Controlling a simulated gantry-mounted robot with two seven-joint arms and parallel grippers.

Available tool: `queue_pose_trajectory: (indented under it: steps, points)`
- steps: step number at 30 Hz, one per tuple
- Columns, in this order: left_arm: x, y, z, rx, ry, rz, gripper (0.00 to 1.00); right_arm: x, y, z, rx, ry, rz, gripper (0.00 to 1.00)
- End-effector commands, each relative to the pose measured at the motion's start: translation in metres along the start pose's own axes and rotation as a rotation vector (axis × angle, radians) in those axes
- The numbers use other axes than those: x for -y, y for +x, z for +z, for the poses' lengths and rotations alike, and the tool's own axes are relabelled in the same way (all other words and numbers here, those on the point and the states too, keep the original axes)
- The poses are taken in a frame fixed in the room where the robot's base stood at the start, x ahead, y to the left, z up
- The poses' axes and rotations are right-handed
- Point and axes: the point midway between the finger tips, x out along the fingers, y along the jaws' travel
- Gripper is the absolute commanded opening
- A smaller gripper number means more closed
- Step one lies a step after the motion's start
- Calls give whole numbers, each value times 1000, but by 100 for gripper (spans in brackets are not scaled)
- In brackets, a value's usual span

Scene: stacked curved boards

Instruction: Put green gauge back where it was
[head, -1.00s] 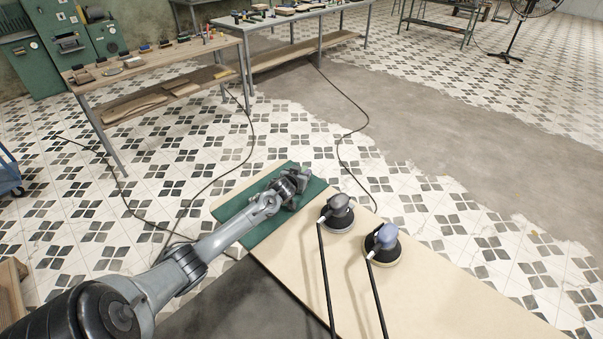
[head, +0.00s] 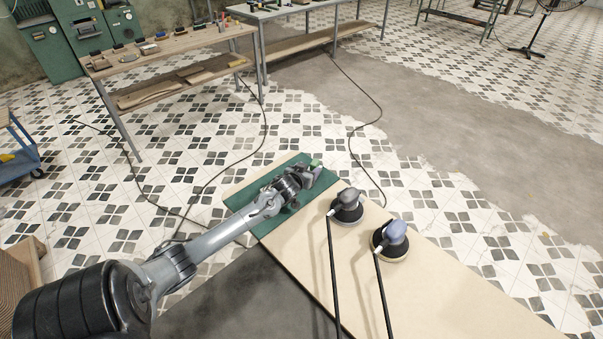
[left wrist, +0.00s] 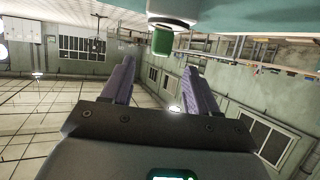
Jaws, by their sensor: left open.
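The green gauge (head: 315,163) shows as a small green piece at the tip of my left gripper, over the green mat (head: 240,197). In the left wrist view the gauge (left wrist: 162,41) is a green block with a pale grey, ring-like part, against the teal surface at the picture's top. My left gripper (head: 308,172) is open. In the left wrist view its two fingers (left wrist: 158,68) stand apart, with the gauge past their tips and above the gap. Whether they touch it I cannot tell. My right gripper is not in view.
Two sanders (head: 347,206) (head: 391,240) with black hoses stand on the pale board (head: 430,290), right of the mat. A workbench (head: 165,45) with small tools stands at the back left. A blue cart (head: 20,155) is at the left edge. Cables lie on the tiled floor.

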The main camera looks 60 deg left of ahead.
Motion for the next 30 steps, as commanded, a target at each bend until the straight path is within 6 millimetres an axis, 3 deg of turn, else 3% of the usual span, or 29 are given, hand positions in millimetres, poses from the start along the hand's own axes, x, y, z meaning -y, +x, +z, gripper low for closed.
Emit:
queue_pose_trajectory:
  steps: [6,12,30]
  points:
    - [0,-36,0,0,-1,1,59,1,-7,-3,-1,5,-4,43]
    - [0,-55,0,-1,0,0,59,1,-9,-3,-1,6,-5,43]
    - [0,-60,0,-1,0,-1,59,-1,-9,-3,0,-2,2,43]
